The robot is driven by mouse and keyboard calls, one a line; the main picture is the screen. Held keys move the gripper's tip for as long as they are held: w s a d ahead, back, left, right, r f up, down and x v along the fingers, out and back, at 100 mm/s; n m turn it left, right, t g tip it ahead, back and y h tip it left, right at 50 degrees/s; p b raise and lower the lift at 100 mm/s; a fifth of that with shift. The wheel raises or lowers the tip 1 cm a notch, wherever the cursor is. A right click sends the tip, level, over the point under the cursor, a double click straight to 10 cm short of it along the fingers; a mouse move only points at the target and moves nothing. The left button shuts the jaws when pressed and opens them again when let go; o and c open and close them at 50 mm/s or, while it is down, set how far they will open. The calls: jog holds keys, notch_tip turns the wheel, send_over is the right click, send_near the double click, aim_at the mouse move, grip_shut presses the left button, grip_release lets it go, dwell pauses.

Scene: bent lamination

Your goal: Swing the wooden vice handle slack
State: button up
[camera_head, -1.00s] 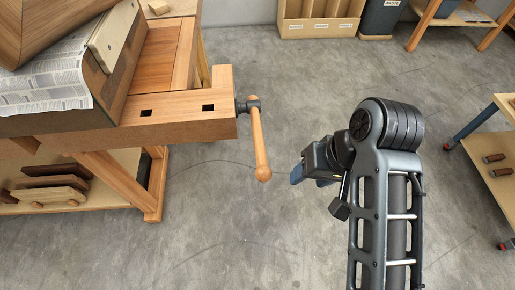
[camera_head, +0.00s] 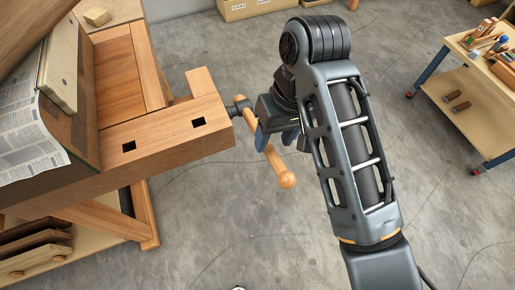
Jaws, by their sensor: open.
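The wooden vice handle (camera_head: 277,162) is a pale turned bar with a knob at its lower end. It hangs slanted down to the right from the dark metal vice screw (camera_head: 238,104) at the right end of the workbench (camera_head: 165,140).
A bent wooden piece, newspaper (camera_head: 25,135) and a pale block lie on the bench at left. A wheeled tool cart (camera_head: 465,75) stands at right. The grey floor between is clear.

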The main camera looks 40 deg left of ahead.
aim_at(268, 155)
jog(key=f, duration=0.4)
jog(key=s+f, duration=0.1)
jog(key=f, duration=0.2)
jog(key=shift+s+a, duration=0.1)
jog(key=shift+a, duration=0.2)
grip_shut()
